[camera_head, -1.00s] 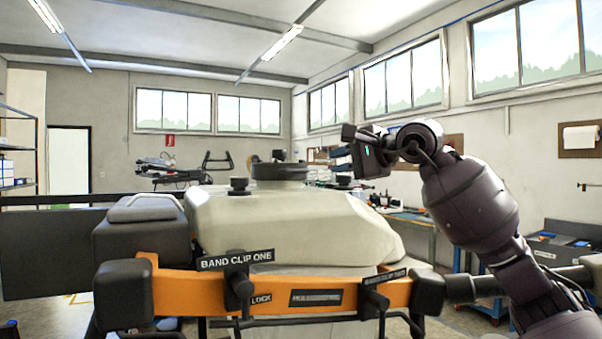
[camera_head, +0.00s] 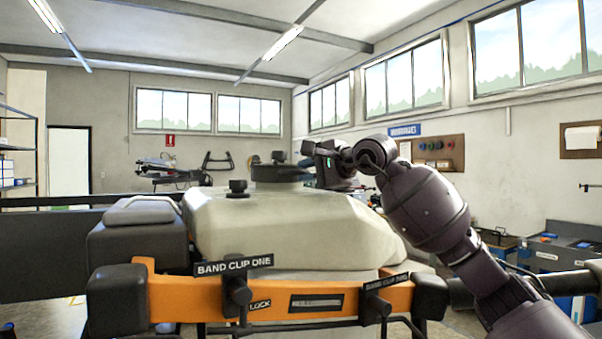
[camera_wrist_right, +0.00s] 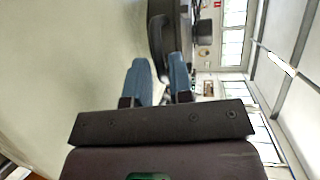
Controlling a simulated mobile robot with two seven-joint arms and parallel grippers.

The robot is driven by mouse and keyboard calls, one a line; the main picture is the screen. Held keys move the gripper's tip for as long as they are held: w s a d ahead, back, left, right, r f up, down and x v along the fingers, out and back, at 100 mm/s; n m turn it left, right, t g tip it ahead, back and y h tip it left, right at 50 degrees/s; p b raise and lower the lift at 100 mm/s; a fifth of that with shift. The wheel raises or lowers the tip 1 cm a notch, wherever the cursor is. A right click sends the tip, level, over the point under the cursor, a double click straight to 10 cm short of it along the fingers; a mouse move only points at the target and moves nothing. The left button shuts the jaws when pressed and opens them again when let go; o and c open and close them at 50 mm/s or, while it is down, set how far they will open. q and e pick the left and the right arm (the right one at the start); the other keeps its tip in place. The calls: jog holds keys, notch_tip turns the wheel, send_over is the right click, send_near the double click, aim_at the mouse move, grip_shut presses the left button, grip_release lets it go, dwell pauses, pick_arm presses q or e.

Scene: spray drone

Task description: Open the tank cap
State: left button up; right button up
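The tank cap (camera_head: 280,173) is a wide dark round lid on top of the cream tank (camera_head: 290,228), with a small upright piece at its centre. My right gripper (camera_head: 306,150) is just right of the cap, at about its height. In the right wrist view the two blue fingers (camera_wrist_right: 157,66) are apart, and the dark cap (camera_wrist_right: 158,35) shows edge-on just beyond and between their tips. I cannot tell whether they touch it. Nothing is held. My left gripper is not in view.
A smaller dark knob (camera_head: 238,187) stands on the tank left of the cap. An orange frame (camera_head: 215,298) with labelled band clips (camera_head: 236,265) runs across the tank's front. A dark grey box (camera_head: 140,240) sits at its left.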

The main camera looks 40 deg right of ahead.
aim_at(283, 170)
jog(key=shift+x, duration=1.2)
grip_shut()
